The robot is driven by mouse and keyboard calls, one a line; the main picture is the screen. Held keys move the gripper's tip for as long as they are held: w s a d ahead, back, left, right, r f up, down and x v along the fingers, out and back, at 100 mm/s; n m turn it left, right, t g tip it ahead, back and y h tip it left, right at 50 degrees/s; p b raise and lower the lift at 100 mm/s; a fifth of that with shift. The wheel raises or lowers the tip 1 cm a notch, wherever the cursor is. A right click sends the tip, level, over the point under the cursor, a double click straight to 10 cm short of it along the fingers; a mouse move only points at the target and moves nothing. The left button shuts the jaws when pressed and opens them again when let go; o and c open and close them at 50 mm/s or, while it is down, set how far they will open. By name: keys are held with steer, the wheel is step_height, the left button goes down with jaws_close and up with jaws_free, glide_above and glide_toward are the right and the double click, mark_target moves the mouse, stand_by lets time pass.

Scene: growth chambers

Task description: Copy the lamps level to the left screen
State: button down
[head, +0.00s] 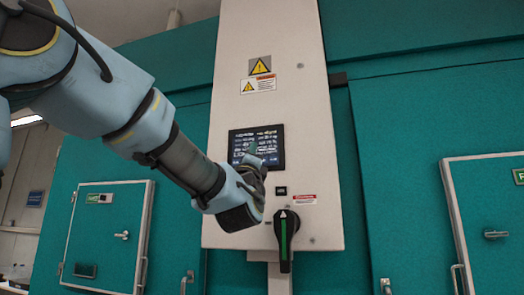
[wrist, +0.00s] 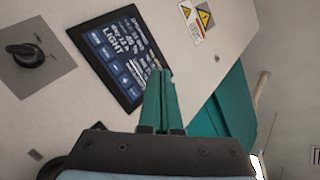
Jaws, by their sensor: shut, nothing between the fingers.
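A dark screen (head: 243,140) with pale text is set in the white control column. In the wrist view the screen (wrist: 98,45) appears tilted; one large line reads LIGHT, and a row of blue buttons (wrist: 112,68) runs along one edge. Other lines are too small to read surely. No lamps are recognisable.
A black handle with a green stripe (head: 284,240) is below the screen. A black knob (wrist: 27,55) on a grey plate shows in the wrist view. Warning labels (head: 259,66) are above the screen. Teal chambers with doors (head: 108,235) stand on both sides.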

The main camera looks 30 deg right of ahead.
steer(key=shift+a+f, duration=0.1)
steer(key=shift+a, duration=0.05)
steer(key=w+d+p, duration=0.2)
steer(key=w+d, duration=0.4)
steer(key=shift+w, duration=0.25)
stand_by(0.5)
stand_by(1.9)
steer(key=shift+w+d, duration=0.25)
steer(key=shift+w, duration=0.05)
